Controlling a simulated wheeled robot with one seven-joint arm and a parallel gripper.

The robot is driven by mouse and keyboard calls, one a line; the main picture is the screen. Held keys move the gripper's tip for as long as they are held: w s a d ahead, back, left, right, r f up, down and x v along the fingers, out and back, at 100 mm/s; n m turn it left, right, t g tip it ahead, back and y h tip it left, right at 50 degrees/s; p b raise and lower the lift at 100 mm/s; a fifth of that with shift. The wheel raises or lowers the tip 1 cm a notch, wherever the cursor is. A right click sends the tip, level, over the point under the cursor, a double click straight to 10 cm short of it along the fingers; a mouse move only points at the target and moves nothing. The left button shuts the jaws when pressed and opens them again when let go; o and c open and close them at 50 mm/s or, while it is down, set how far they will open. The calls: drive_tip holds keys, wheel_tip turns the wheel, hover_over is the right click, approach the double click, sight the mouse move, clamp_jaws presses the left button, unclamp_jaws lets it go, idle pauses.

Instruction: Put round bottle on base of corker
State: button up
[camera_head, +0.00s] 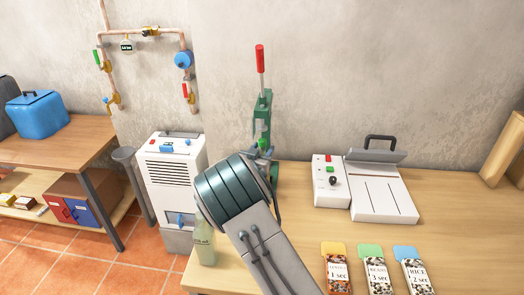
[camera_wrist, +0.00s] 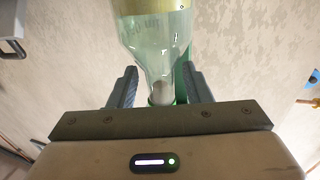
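In the wrist view, a clear pale-green round bottle (camera_wrist: 158,32) has its wide body at the top and its neck (camera_wrist: 163,90) between my gripper's fingers. My gripper (camera_wrist: 160,72) looks open, with narrow gaps beside the neck. The wrist picture appears upside down relative to the head view. The green corker (camera_head: 262,110), with a red-handled lever, stands against the wall in the head view. My arm hides its base, my gripper and this bottle there. A green strip of the corker (camera_wrist: 187,80) shows behind the bottle. Contact between bottle and base is hidden.
A second pale-green bottle (camera_head: 204,246) stands at the table's left front. A white sealing machine (camera_head: 382,190) and several labelled packets (camera_head: 337,270) are on the right. A white dehumidifier-like unit (camera_head: 178,180) stands left of the wooden table (camera_head: 450,220).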

drive_tip(key=shift+r, duration=0.1)
drive_tip(key=b+v, duration=0.2)
drive_tip(key=v, duration=0.6)
drive_tip(key=s+d+r+n+g+y, duration=0.2)
drive_tip(key=s+d+r+g+y, duration=0.45)
drive_tip(key=d, duration=0.35)
drive_tip(key=s+d+g, duration=0.2)
drive_tip(key=s+d, duration=0.2)
drive_tip(key=s, duration=0.6)
drive_tip(key=s+d+n+g+h, duration=0.1)
drive_tip(key=s+d+g, duration=0.2)
drive_tip(key=s, duration=0.8)
drive_tip(key=s+d+f+g, duration=0.1)
drive_tip(key=s+d+g, duration=0.1)
drive_tip(key=s+d, duration=0.4)
drive_tip(key=s, duration=0.4)
drive_tip(key=shift+s+d, duration=0.25)
drive_tip(key=shift+d, duration=0.1)
